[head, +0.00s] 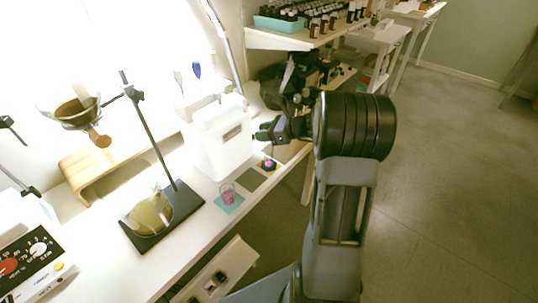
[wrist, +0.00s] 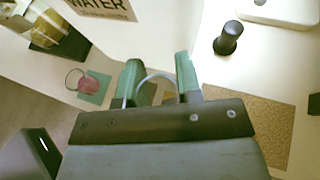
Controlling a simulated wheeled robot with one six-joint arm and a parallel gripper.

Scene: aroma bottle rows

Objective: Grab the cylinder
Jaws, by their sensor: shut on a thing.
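My gripper (head: 262,134) is beside the white water container, above the bench's front edge. In the wrist view its two green fingers (wrist: 160,80) are shut on a clear glass cylinder (wrist: 154,75), whose curved rim shows between them. The cylinder's lower part is hidden by the gripper in the wrist view.
The white water container (head: 222,140) stands close left of my gripper. A beaker with pink content (head: 227,194) stands on a teal square. A flask (head: 150,215) stands on a dark stand base. A black upright object (wrist: 228,38) stands on the bench. Bottles (head: 318,25) fill the back shelf.

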